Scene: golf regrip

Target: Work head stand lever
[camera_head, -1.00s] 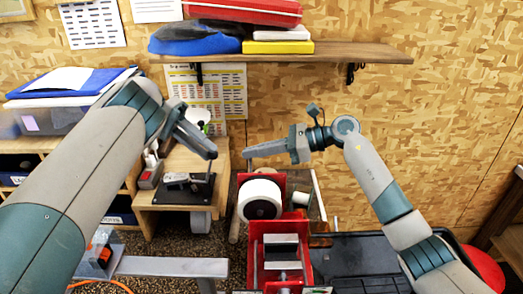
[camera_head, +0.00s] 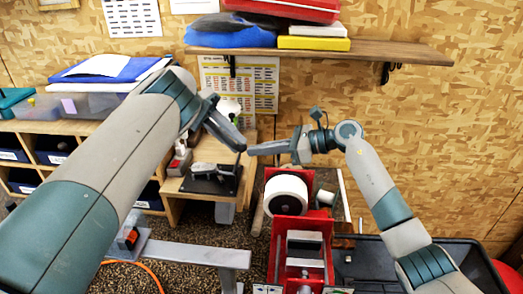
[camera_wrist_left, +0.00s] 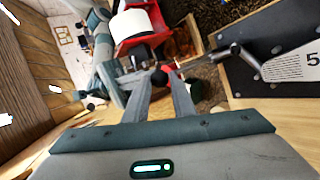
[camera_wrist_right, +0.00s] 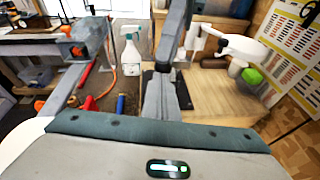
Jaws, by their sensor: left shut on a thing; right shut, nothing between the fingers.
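My left gripper (camera_head: 240,148) is shut, its fingertips in front of the wooden stand (camera_head: 168,188) and the black plate (camera_head: 228,186) on it. In the left wrist view a dark round knob (camera_wrist_left: 158,77) shows at its fingertips, seemingly gripped; what it belongs to is unclear. That view also shows a black plate (camera_wrist_left: 285,75) with a dark rod (camera_wrist_left: 240,57) and a numbered pale part. I cannot tell which part is the head stand lever. My right gripper (camera_head: 252,150) is shut and empty, its tips almost meeting the left ones in the head view.
A red stand (camera_head: 275,265) with a white roll (camera_head: 285,194) stands below the right gripper. A grey metal bar (camera_head: 190,254) lies low in front. A wall shelf (camera_head: 400,51) hangs behind. A spray bottle (camera_wrist_right: 131,50) shows in the right wrist view.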

